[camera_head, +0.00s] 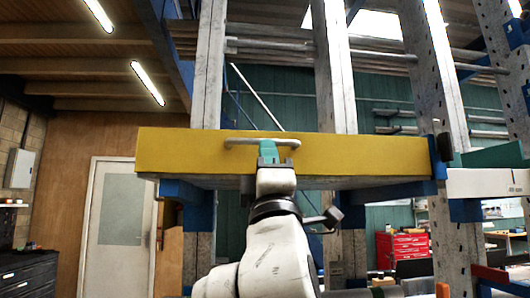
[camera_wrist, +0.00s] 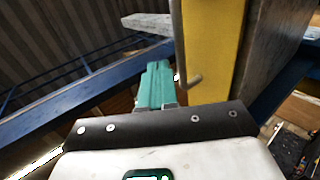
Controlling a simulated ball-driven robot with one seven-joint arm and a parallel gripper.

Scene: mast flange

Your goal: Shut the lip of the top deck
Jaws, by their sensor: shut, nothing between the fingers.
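The lip is a long yellow panel (camera_head: 365,155) across the front of the top deck in the head view, with a pale bar handle (camera_head: 240,141) near its middle. My gripper (camera_head: 268,150) is in front of the panel at the handle, its teal fingers shut and empty. In the wrist view the fingers (camera_wrist: 157,75) lie just left of the handle (camera_wrist: 177,45) and the yellow panel (camera_wrist: 208,50). I cannot tell whether they touch the handle. The deck's grey underside (camera_head: 330,182) shows below the lip. Any gap behind the lip is hard to judge.
Grey perforated rack uprights (camera_head: 336,80) stand behind the deck. A blue bracket with a dark knob (camera_head: 443,147) is at the lip's right end. A white beam (camera_head: 485,182) continues further right. A red tool chest (camera_head: 402,248) stands in the background. Open space lies left of the lip.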

